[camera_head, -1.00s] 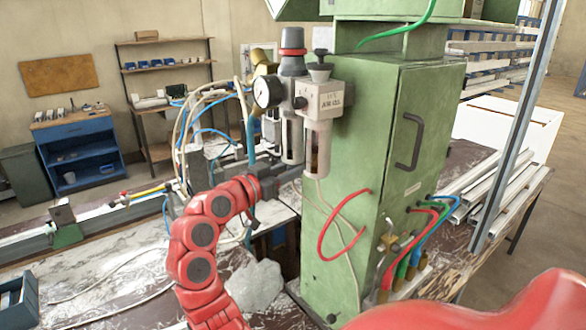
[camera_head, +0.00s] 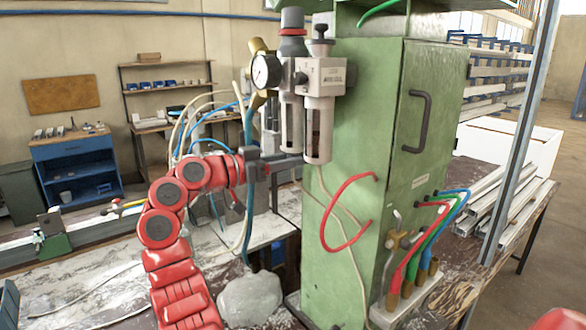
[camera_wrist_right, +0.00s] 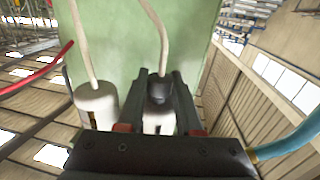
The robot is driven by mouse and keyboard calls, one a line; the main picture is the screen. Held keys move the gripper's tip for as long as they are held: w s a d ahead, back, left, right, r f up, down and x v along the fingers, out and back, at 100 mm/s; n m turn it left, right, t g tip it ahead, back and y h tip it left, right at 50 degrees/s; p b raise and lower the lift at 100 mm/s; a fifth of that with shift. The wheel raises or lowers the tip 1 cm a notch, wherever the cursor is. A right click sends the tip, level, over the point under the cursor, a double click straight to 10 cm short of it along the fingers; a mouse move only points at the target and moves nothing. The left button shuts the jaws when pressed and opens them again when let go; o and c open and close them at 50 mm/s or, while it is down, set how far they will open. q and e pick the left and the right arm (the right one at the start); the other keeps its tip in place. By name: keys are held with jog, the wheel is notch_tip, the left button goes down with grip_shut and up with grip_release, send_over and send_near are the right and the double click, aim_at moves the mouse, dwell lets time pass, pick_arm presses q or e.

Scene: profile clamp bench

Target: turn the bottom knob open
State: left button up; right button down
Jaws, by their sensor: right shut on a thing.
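The air unit (camera_head: 322,76) is mounted on the green cabinet (camera_head: 348,250), with a gauge, knobs on top and two clear-and-white bowls hanging down. The front bowl (camera_head: 318,130) has my right gripper (camera_head: 303,162) at its underside in the head view. In the right wrist view, my right gripper (camera_wrist_right: 160,90) has its dark fingers on both sides of the black bottom knob (camera_wrist_right: 159,88), shut on it. A pale hose rises from this knob in that picture. The knob is hidden in the head view. My left gripper is not in view.
A second bowl (camera_wrist_right: 95,103) with its own pale hose is close beside the fingers in the wrist view. A red hose (camera_head: 330,210) loops from the cabinet below the gripper. A grey rock-like lump (camera_head: 250,297) lies on the bench.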

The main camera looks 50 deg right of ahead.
jog(key=shift+r+m+g+y+p, duration=0.2)
jog(key=shift+m+g+y+p, duration=0.6)
jog(key=shift+m+g+p, duration=0.45)
jog(key=shift+f+g+y+p, duration=0.15)
jog(key=shift+g+y+p, duration=0.25)
jog(key=shift+g, duration=0.35)
jog(key=shift+m, duration=0.25)
jog(key=c, duration=0.6)
grip_release()
